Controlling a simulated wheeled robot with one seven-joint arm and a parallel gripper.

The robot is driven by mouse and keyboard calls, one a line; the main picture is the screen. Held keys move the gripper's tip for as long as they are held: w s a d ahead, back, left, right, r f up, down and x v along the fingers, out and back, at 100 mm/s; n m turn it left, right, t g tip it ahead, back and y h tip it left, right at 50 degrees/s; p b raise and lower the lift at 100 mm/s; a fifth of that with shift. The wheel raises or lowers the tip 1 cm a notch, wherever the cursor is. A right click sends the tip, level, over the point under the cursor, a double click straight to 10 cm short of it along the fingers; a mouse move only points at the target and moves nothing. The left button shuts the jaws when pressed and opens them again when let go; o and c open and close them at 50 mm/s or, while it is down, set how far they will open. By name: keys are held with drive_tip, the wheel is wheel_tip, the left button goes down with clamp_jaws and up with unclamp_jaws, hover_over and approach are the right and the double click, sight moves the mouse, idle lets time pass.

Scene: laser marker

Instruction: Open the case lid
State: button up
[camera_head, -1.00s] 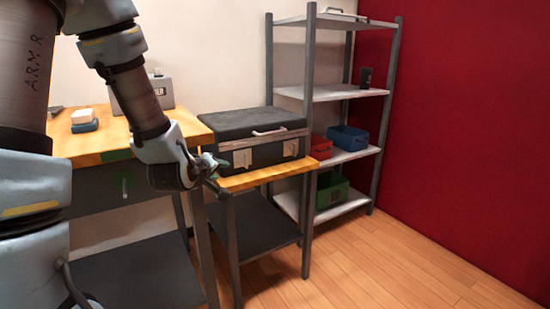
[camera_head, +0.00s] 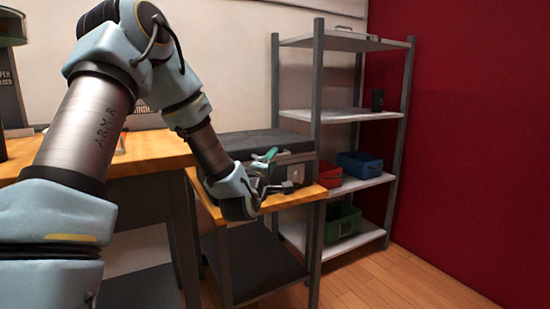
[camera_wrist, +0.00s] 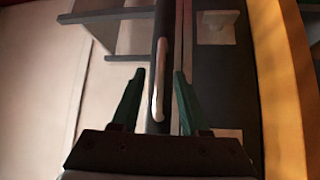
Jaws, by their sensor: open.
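The dark case (camera_head: 250,142) sits shut on a low wooden-topped table, its front partly hidden by my arm and gripper. My gripper (camera_head: 272,170) is at the front of the case, open. In the wrist view its two green fingers (camera_wrist: 160,74) stand on either side of the case's pale metal handle (camera_wrist: 158,90), which runs between them. I cannot tell how deep the handle sits between the fingers, and no grip on it shows. A light latch plate (camera_wrist: 216,27) shows on the case front, and another pale plate is partly hidden behind the right finger.
The low table's wooden edge (camera_head: 295,197) runs below the case. A grey shelf rack (camera_head: 345,115) stands close on the right, with red, blue and green bins. A taller workbench (camera_head: 150,150) is at the left, behind my arm. Open floor lies at the lower right.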

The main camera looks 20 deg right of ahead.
drive_tip(key=shift+x, duration=1.4)
drive_tip(key=shift+c, duration=0.2)
clamp_jaws()
